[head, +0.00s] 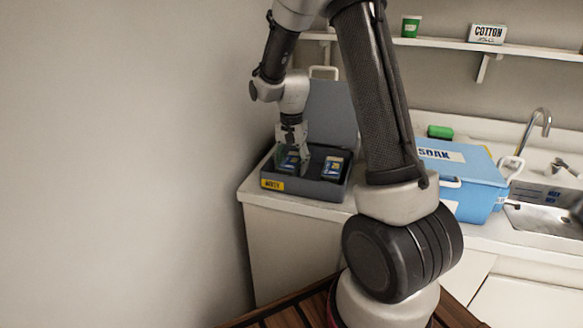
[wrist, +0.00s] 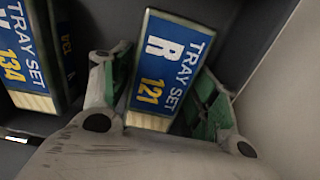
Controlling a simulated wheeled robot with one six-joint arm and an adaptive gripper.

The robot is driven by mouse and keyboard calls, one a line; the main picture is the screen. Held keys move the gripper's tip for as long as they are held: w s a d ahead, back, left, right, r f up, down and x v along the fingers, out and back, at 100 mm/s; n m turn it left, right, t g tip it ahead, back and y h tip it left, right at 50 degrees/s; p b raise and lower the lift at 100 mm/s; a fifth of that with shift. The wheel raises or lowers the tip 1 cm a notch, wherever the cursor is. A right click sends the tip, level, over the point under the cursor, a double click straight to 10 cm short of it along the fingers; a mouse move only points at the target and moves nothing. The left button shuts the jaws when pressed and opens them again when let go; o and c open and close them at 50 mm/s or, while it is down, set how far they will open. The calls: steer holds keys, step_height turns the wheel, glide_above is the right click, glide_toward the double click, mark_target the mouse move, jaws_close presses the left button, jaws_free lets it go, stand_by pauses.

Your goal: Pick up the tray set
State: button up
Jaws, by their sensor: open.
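In the wrist view, a blue tray set marked R 121 (wrist: 168,62) with white and yellow lettering stands between the two green-padded fingers of my gripper (wrist: 160,92). The gripper is open, with one finger on either side of it; I cannot tell if either pad touches. A second tray set, marked 134 (wrist: 32,50), stands to the left, outside the fingers. In the head view, my gripper (head: 291,160) reaches down into the left part of an open dark grey case (head: 318,190), largely covering the set there. The other tray set (head: 333,167) shows at the right.
The case has a yellow label, a raised lid (head: 333,112) and stands on a white counter (head: 300,206) near the left wall. A blue SOAK box (head: 468,185) and a sink (head: 545,215) are to the right. A shelf (head: 450,43) runs above.

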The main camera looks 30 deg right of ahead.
steer(key=c, duration=1)
steer(key=shift+o, duration=0.2)
